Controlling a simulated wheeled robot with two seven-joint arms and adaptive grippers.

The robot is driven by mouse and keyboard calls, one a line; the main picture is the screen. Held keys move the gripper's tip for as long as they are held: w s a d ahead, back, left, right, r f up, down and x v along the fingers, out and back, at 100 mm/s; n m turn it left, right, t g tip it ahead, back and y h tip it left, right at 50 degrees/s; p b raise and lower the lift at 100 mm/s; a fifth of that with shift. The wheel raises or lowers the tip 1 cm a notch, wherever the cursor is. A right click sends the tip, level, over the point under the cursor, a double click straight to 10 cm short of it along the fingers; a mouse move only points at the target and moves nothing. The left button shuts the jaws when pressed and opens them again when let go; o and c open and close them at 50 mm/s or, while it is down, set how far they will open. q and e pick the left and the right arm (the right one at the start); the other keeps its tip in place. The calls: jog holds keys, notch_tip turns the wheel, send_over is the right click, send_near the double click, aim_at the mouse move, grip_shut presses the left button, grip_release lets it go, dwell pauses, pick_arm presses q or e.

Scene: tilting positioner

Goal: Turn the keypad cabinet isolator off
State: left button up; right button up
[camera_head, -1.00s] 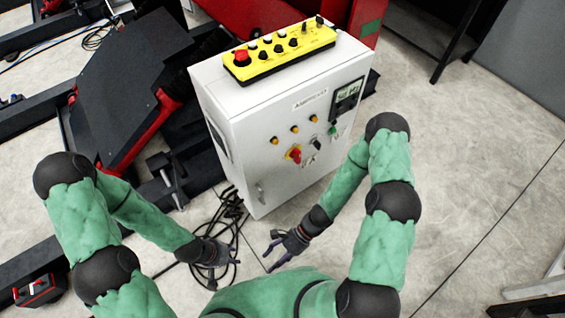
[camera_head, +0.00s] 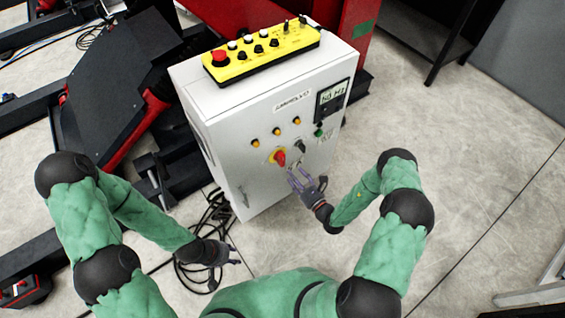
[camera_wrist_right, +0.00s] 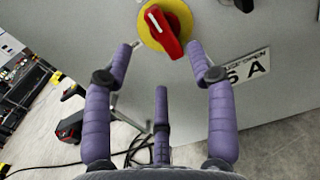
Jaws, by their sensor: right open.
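The keypad cabinet (camera_head: 250,150) is a white box with a yellow control box on top. Its isolator is a red rotary handle (camera_head: 280,158) on a yellow disc, low on the front face. In the right wrist view the red handle (camera_wrist_right: 164,30) is large at the top centre, tilted on its yellow plate. My right gripper (camera_head: 297,172) is just below and right of the isolator, fingers pointing up at it. It is open, its fingers (camera_wrist_right: 162,62) spread either side below the handle, apart from it. My left gripper (camera_head: 232,256) hangs low in front of the cabinet; its opening is unclear.
The yellow control box (camera_head: 262,52) carries a red mushroom button. Several orange lamps, a black knob (camera_head: 300,146) and a meter (camera_head: 332,98) are on the cabinet front. Black cables (camera_head: 205,240) lie on the floor at left. The floor right of the cabinet is clear.

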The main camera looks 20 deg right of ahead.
aim_at(282, 161)
jog(key=b+x, duration=0.2)
jog(key=x, duration=0.6)
jog(key=shift+w+a, duration=0.2)
jog(key=shift+w, duration=0.1)
grip_shut()
